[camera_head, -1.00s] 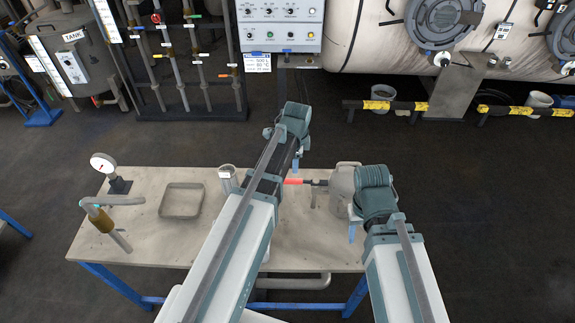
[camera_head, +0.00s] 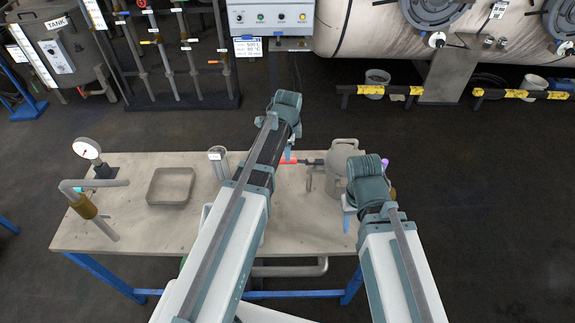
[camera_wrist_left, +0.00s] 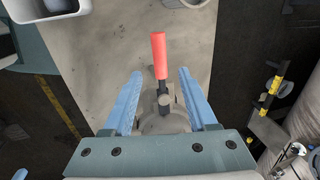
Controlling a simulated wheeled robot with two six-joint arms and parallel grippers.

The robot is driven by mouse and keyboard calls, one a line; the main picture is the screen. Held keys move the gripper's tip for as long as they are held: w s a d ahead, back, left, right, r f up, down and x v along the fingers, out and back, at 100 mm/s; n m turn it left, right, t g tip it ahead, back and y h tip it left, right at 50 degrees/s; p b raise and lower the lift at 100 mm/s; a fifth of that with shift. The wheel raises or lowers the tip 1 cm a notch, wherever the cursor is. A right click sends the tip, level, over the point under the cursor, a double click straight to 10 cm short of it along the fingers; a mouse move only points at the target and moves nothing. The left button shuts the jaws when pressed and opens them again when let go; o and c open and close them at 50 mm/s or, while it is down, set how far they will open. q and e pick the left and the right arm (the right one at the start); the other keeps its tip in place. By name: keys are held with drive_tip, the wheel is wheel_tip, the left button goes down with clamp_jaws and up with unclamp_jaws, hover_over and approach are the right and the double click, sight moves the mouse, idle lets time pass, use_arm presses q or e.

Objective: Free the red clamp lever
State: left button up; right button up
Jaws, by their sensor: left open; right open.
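The clamp lever has a red grip (camera_wrist_left: 159,55) on a dark shaft, seen in the left wrist view. In the head view the red grip (camera_head: 288,162) is partly hidden by my left arm. The shaft leads to a grey metal vessel (camera_head: 337,166) on the bench. My left gripper (camera_wrist_left: 158,76) is open. Its blue fingers lie on either side of the lever in that view, apart from it; I cannot tell the height gap. My right gripper (camera_head: 347,222) is open by the vessel's near right side, mostly hidden under its wrist.
The bench (camera_head: 130,236) also carries a square tray (camera_head: 171,187), a pressure gauge (camera_head: 88,149), a brass-bodied pipe fitting (camera_head: 84,206) and a grey cylinder (camera_head: 219,164). A control panel (camera_head: 271,17) stands behind. The floor right of the bench is clear.

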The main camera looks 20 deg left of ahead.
sight(298, 161)
use_arm(q)
drive_tip(key=f+b, duration=0.2)
drive_tip(key=f, duration=0.1)
drive_tip(key=w+f+b, duration=0.1)
drive_tip(key=f+b, duration=0.2)
drive_tip(key=shift+w+a+f, duration=0.1)
drive_tip(key=shift+a+f, duration=0.05)
clamp_jaws()
idle(1.3)
